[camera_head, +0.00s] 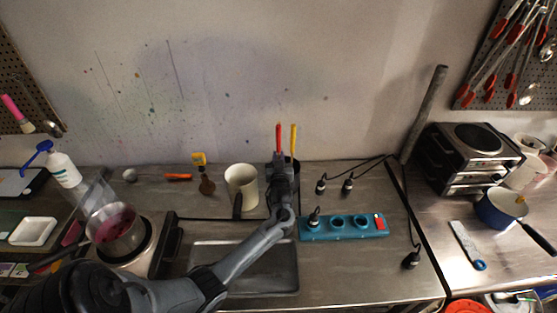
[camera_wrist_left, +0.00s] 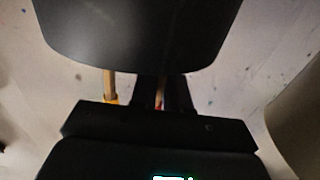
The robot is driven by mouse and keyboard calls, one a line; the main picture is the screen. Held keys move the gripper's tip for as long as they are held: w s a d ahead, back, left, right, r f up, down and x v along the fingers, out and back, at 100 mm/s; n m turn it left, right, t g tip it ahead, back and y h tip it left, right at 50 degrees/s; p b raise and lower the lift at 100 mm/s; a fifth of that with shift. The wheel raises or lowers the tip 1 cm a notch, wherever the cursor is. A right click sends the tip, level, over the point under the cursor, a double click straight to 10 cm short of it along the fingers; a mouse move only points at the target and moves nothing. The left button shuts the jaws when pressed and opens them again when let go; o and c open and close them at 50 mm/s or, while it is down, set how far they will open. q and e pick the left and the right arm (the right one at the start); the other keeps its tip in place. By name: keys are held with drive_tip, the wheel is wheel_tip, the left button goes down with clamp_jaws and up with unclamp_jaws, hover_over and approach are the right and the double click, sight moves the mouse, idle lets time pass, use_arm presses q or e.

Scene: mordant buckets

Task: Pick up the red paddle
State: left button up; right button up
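The red paddle (camera_head: 279,137) stands upright just above my left gripper in the head view. Its stick also shows as a thin strip with red on it in the left wrist view (camera_wrist_left: 160,94). My left gripper (camera_head: 280,164) has its dark fingers close on both sides of this stick, and appears shut on it. The yellow paddle (camera_head: 293,140) stands right beside it, to the right, outside the fingers. The lower ends of both paddles and most of the dark container (camera_head: 296,170) behind the gripper are hidden. My right gripper is not in view.
A cream pitcher (camera_head: 241,180) stands just left of the gripper. A teal block with round sockets (camera_head: 345,236) lies to the right, with black cables behind. A shallow metal tray (camera_head: 285,279) lies under my left arm. A pot with purple-red liquid (camera_head: 116,236) sits at left.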

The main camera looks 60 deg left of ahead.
sight(278, 137)
use_arm(q)
clamp_jaws()
wheel_tip(278, 137, up, 10)
drive_tip(key=shift+r+p, duration=0.1)
drive_tip(key=shift+p, duration=0.2)
idle(0.5)
wheel_tip(278, 137, up, 6)
drive_tip(key=p, duration=0.5)
drive_tip(key=shift+p, duration=0.3)
